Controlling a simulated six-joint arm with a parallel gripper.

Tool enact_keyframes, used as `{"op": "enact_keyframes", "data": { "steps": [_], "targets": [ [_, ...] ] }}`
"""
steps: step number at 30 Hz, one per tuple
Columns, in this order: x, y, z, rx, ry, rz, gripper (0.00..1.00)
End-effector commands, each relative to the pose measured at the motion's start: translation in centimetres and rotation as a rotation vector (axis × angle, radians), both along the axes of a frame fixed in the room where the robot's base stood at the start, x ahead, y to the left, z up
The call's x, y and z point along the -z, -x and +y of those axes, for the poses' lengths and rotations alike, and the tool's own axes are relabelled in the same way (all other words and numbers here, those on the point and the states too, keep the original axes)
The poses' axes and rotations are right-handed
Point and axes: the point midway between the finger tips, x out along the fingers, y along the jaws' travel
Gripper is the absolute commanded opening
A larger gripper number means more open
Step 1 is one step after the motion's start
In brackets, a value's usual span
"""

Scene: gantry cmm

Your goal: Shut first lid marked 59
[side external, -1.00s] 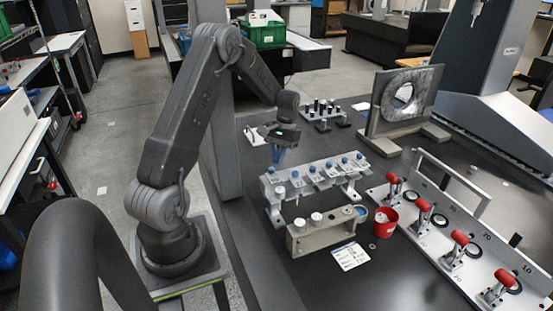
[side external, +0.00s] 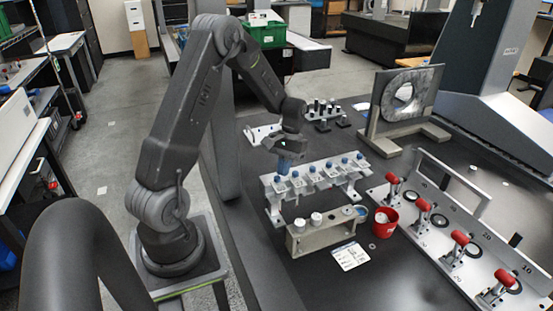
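A light grey rack (side external: 274,212) stands on the dark table, with a row of small lids (side external: 330,178) topped by blue knobs. The marks on the lids are too small to read, so I cannot tell which is marked 59. My gripper (side external: 284,167) points down at the left end of this row, with its bluish fingertips close to the leftmost lid. I cannot tell whether the fingers touch it, or how far apart they are. My gripper and wrist hide part of that end.
In front of the rack are a beige block (side external: 322,236) with white caps, a red cup (side external: 385,222) and a paper card (side external: 349,256). A panel (side external: 430,250) with red-handled clamps stands right. Behind are a peg stand (side external: 324,113) and a framed ring part (side external: 402,100).

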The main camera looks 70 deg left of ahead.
Motion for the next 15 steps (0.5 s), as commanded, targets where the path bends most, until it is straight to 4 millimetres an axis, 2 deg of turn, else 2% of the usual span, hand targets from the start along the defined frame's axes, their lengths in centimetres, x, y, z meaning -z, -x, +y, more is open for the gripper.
{"op": "enact_keyframes", "data": {
  "steps": [10, 15],
  "targets": [
    [0.1, 0.0, 0.0, 0.0, 0.004, 0.005, 0.0],
    [0.1, -1.3, 1.1, 0.0, 0.001, 0.002, 0.0]
  ]
}}
